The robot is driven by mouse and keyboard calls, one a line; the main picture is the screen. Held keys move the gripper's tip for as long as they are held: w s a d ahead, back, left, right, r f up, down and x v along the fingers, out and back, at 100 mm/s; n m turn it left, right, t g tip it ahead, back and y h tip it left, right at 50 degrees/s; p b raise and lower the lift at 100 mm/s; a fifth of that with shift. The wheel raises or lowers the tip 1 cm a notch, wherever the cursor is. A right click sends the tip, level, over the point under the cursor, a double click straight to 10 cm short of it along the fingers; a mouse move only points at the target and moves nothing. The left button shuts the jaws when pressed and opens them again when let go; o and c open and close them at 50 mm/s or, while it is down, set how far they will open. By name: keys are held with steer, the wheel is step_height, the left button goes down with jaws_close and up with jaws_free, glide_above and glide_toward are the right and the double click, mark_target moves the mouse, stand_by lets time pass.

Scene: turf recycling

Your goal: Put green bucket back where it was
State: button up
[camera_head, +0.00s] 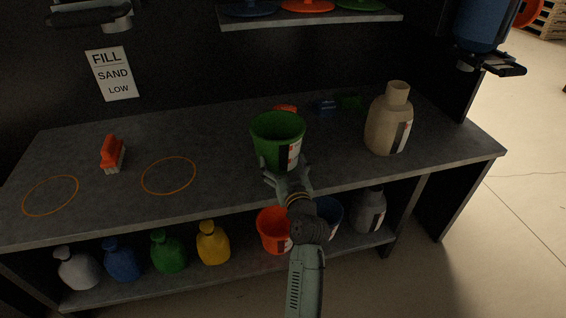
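The green bucket (274,146), with a red and white label on its side, is upright over the front middle of the dark workbench (225,150). I cannot tell whether its base rests on the bench. My gripper (284,172) is at the bucket's lower front, its fingers spread and overlapping the bucket in the picture. Whether they grip the bucket is unclear. On the lower shelf (215,277), an orange-red bucket (272,232) stands left of my arm. A blue bucket (329,214) is to its right, partly hidden. My arm covers the space between them.
A tall beige jug (388,123) stands right of the green bucket. An orange brush (113,152) and two orange circles lie on the left bench. Blue (326,107) and green brushes are behind. Several bottles and a grey jug (370,212) fill the lower shelf. An upper shelf (310,17) overhangs.

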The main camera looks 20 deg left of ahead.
steer(key=shift+o, duration=1.4)
steer(key=shift+r, duration=0.25)
steer(key=b+v, duration=0.2)
steer(key=v, duration=1)
steer(key=shift+f, duration=0.1)
